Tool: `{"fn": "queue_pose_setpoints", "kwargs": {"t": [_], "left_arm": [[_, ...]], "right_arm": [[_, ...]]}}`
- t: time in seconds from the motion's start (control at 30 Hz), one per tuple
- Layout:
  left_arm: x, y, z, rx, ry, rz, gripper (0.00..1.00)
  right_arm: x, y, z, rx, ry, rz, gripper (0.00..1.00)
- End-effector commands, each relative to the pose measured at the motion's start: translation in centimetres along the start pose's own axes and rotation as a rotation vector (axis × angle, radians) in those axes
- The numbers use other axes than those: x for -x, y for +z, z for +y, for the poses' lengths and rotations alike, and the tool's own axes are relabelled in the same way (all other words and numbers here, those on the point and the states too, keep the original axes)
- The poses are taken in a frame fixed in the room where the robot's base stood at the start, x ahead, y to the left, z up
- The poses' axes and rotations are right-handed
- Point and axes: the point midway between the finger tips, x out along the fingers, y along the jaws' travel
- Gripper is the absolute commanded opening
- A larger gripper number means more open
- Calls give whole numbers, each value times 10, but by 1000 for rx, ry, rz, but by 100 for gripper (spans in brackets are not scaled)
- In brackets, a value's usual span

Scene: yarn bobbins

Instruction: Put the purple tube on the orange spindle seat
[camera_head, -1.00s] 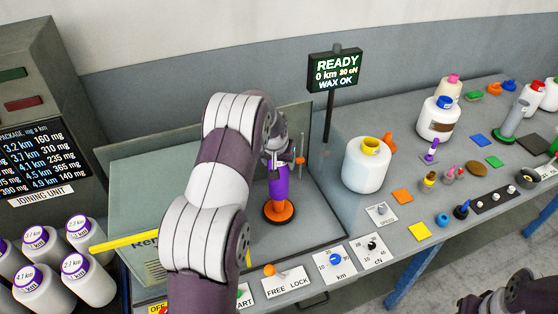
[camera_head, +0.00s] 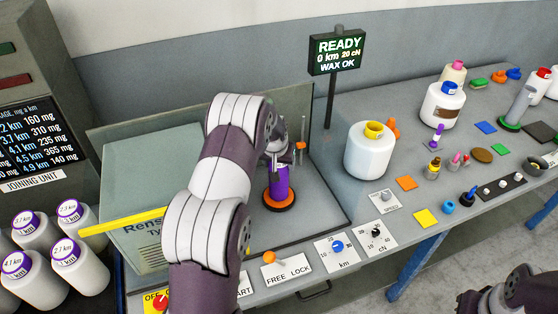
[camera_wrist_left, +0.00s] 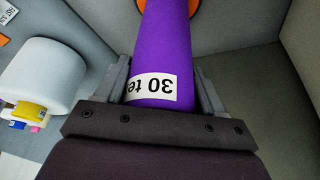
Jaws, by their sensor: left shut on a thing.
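The purple tube (camera_head: 279,184) stands upright at the orange spindle seat (camera_head: 267,204), a round orange disc on a dark base. Its lower end appears to be at the middle of the seat; the exact contact is hard to tell. My left gripper (camera_head: 278,157) is shut on the upper part of the tube. In the left wrist view the tube (camera_wrist_left: 167,45) with its white "30 te" label lies between the fingers, and an orange edge of the seat (camera_wrist_left: 195,7) shows beyond its far end. My right gripper is not clearly seen; only a dark part of my right arm shows at bottom right.
A thin post with an orange piece (camera_head: 301,146) stands behind the tube. A white bobbin with a yellow top (camera_head: 369,152) is to the right. A green panel with a yellow bar (camera_head: 125,221) is left, partly behind my arm. Control plates (camera_head: 288,271) line the front edge.

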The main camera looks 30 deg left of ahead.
Motion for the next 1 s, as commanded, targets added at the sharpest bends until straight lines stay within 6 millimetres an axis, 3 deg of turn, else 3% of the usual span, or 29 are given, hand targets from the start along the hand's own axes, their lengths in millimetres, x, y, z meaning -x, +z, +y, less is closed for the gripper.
{"fn": "queue_pose_setpoints", "kwargs": {"t": [0.67,0.7,0.77,0.8,1.0], "left_arm": [[-6,2,0,0,0,1,23],[-6,2,0,0,0,1,75],[-5,2,0,0,0,1,95],[-5,2,0,0,0,1,98],[-5,2,0,0,0,0,98]], "right_arm": [[-5,0,0,0,0,0,0],[-4,0,0,0,0,0,0],[-4,0,0,0,0,0,0],[-4,0,0,0,0,0,0],[-4,0,0,0,0,0,0]]}}
